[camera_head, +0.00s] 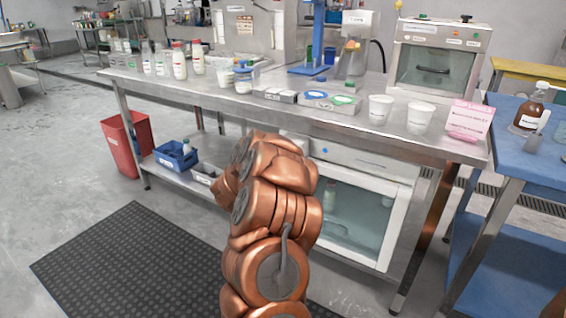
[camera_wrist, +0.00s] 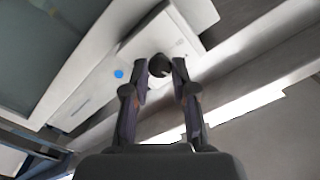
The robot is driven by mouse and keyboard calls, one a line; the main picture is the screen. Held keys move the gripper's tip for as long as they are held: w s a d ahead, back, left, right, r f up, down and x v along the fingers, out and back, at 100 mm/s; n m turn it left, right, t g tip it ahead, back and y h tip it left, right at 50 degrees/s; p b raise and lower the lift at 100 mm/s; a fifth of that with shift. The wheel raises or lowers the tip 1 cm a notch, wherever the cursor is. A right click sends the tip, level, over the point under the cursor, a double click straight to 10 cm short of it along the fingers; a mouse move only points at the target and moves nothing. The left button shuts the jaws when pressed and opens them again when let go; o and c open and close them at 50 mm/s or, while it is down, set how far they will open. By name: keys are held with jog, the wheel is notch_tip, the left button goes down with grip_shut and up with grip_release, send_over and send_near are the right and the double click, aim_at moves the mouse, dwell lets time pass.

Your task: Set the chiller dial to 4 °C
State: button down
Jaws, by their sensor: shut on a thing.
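The chiller (camera_head: 370,163) is a white unit with a glass door under the steel bench. In the wrist view its front panel (camera_wrist: 100,92) fills the upper left, with a round blue mark (camera_wrist: 119,74) beside the dial. The black round dial (camera_wrist: 159,64) sits at the top centre of the wrist view. My gripper (camera_wrist: 161,68) is shut on the dial, one finger on each side. In the head view my copper-coloured arm hides the dial and the gripper. The dial's scale and setting cannot be read.
The steel bench (camera_head: 300,112) overhangs the chiller and carries bottles, cups and boxes. A blue cart (camera_head: 520,170) stands at the right. A blue bin (camera_head: 176,155) is on the lower shelf, with a red bin (camera_head: 126,143) at its left.

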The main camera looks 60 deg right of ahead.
jog(key=m+b, duration=0.6)
jog(key=m, duration=0.2)
jog(key=shift+f, duration=0.1)
jog(key=shift+m+b, duration=0.3)
jog(key=shift+b, duration=0.05)
jog(key=c, duration=0.9)
grip_release()
jog(key=shift+c, duration=0.2)
jog(key=a, duration=1.2)
jog(key=shift+s, duration=0.3)
